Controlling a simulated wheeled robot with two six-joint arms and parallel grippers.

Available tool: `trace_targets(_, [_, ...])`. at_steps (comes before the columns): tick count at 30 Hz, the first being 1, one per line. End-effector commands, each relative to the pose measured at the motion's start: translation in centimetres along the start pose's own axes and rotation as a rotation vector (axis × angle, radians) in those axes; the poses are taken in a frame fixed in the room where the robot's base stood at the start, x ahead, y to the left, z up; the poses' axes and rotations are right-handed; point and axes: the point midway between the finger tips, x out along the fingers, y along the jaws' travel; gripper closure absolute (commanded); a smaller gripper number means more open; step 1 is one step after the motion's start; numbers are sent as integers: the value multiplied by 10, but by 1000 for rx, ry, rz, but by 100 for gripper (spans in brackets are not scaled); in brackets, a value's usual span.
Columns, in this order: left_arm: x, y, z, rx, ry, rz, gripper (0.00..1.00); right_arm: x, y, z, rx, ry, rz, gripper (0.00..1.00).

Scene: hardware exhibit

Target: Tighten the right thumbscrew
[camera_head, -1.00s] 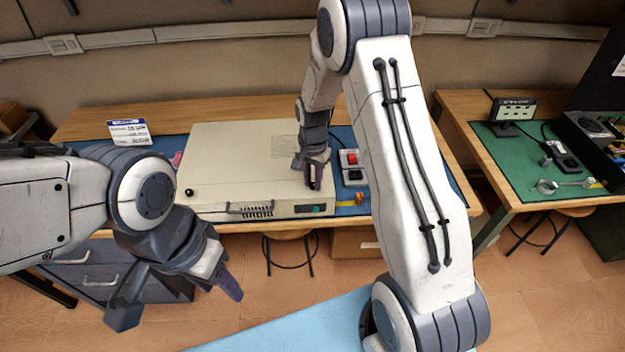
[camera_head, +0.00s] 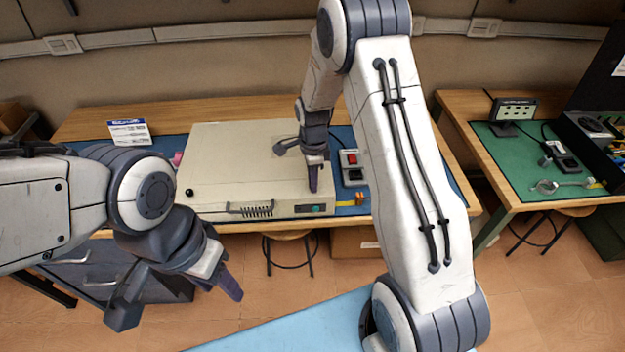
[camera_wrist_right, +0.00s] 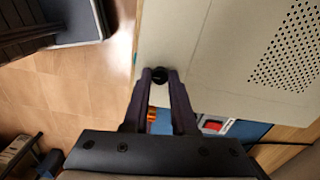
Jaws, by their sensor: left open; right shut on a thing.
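The beige case (camera_head: 235,165) lies on the blue mat of the wooden bench. In the right wrist view, the dark right thumbscrew (camera_wrist_right: 160,74) sits at the edge of the case's top (camera_wrist_right: 205,40), between my right fingertips. My right gripper (camera_head: 313,188) is shut on it; it also shows in the right wrist view (camera_wrist_right: 160,78). In the head view the fingers hide this thumbscrew. The dark left thumbscrew (camera_head: 189,192) shows at the case's front left corner. My left gripper (camera_head: 228,286) is open and empty, in front of the bench and away from the case.
A grey box with a red switch (camera_head: 351,159) stands right of the case, near a small orange item (camera_head: 360,198). A white card (camera_head: 129,132) stands behind at the left. A second bench with a green mat (camera_head: 520,178) is at the right.

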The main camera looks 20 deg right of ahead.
Motion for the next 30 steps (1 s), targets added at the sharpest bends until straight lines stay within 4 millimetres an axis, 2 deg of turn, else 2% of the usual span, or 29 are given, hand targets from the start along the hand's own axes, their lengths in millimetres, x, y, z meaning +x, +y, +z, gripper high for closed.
trace_targets(9, [0,0,0,0,0,0,50,-1,-2,0,109,-1,-7,100])
trace_targets(24, [0,0,0,0,0,0,50,-1,-2,0,128,-1,-7,100])
trace_targets(25, [0,0,0,0,0,0,50,-1,-2,0,128,-1,-7,71])
trace_targets(27, [0,0,0,0,0,0,50,-1,-2,0,127,-1,-6,44])
trace_targets(30, [0,0,0,0,0,0,50,-1,-2,0,127,-1,-5,44])
